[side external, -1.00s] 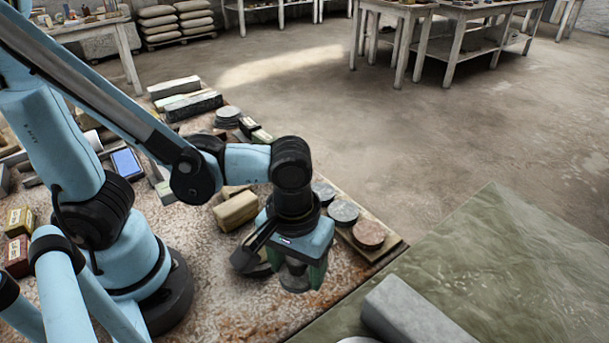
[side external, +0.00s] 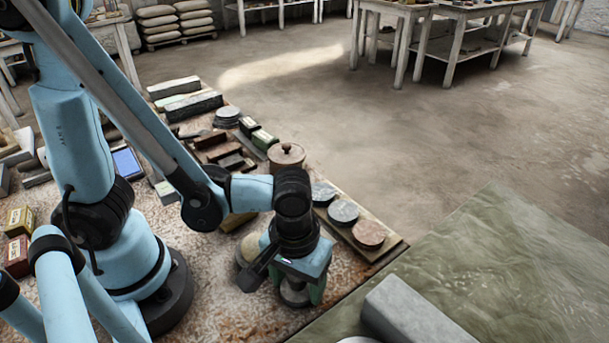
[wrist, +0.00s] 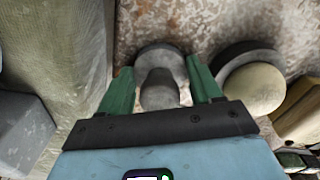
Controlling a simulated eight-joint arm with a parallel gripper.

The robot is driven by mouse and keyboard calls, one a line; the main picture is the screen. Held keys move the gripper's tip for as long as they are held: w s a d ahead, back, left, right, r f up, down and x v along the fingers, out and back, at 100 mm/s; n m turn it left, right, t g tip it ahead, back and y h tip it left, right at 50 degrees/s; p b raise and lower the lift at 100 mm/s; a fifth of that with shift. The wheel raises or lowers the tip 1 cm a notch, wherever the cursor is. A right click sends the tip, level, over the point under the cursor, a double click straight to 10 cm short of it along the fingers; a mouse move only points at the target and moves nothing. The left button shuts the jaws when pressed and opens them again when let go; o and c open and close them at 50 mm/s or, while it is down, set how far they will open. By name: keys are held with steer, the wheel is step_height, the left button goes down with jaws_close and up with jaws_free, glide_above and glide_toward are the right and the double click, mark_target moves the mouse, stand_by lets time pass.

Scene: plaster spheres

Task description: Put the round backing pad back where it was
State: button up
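The round backing pad (wrist: 158,54) is a grey disc with a grey stub on top, seen between my finger tips in the wrist view. In the side view the pad (side external: 295,297) sits low under the wrist, at or very near the speckled tabletop. My gripper (wrist: 160,66) points down with a green finger on either side of the pad, seemingly closed on its edges. In the side view my gripper (side external: 297,292) partly hides the pad. Whether its underside touches the table cannot be told.
A round beige-topped piece (wrist: 252,86) lies close right of the pad in the wrist view. Three discs (side external: 343,212) lie on a board behind the gripper. A lidded round pot (side external: 286,155) stands farther back. A grey block (side external: 415,315) lies at front right.

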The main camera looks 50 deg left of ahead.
steer(key=o, duration=0.4)
steer(key=shift+r, duration=0.1)
steer(key=shift+s+a+r, duration=0.1)
steer(key=shift+s+r, duration=0.05)
steer(key=shift+r, duration=5.85)
steer(key=w+a+r+m+t, duration=0.1)
steer(key=w+a+m+t, duration=0.4)
steer(key=a, duration=0.9)
steer(key=w+t, duration=0.2)
steer(key=w, duration=0.1)
steer(key=shift+r, duration=0.25)
